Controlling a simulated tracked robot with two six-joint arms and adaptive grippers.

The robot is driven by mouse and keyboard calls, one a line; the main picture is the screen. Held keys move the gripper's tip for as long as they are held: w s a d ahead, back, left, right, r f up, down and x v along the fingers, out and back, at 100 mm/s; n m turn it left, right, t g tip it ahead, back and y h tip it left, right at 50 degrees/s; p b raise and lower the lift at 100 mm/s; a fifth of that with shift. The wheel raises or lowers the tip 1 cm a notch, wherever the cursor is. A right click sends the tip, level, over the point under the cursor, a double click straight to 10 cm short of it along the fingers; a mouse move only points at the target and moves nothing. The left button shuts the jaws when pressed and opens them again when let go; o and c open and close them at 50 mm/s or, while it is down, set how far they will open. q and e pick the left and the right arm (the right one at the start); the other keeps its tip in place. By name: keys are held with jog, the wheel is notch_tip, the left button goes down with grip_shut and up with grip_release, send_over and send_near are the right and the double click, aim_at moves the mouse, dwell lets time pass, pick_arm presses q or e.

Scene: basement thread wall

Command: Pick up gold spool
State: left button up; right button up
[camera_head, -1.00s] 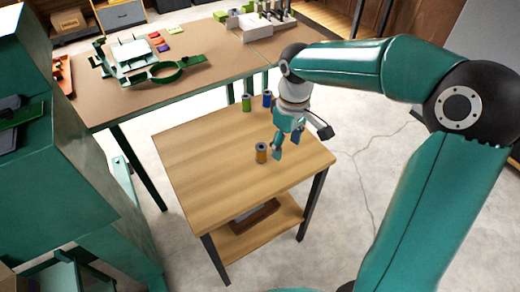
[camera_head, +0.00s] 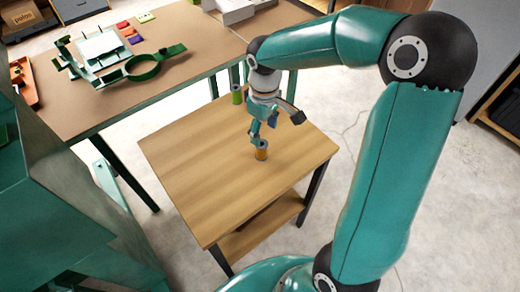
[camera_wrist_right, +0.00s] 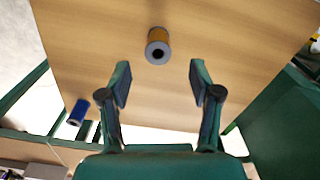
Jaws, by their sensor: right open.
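The gold spool (camera_head: 261,152) stands upright on the small wooden table (camera_head: 210,185), toward its right side. It also shows in the right wrist view (camera_wrist_right: 157,46), its grey top end facing the camera. My right gripper (camera_head: 264,137) is just above and behind the spool in the head view. In the wrist view the right gripper (camera_wrist_right: 160,80) is open and empty, with the spool beyond the fingertips and roughly centred between them. I cannot tell whether a finger touches it. My left gripper is not in view.
A green spool (camera_head: 237,94) stands at the table's back edge. A blue spool (camera_wrist_right: 78,112) shows in the wrist view. A larger workbench (camera_head: 190,60) behind holds a green ring-shaped fixture (camera_head: 153,66) and small coloured blocks. The front left of the small table is clear.

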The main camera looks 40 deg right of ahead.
aim_at(263, 151)
notch_tip(263, 151, down, 5)
jog(key=shift+s, duration=0.1)
jog(key=shift+w+d+f, duration=0.1)
jog(key=shift+w+f, duration=0.05)
jog(key=shift+f, duration=1.2)
jog(key=shift+w+f, duration=0.1)
jog(key=shift+f, duration=1.2)
jog(key=c, duration=1.1)
jog(key=shift+r, duration=0.1)
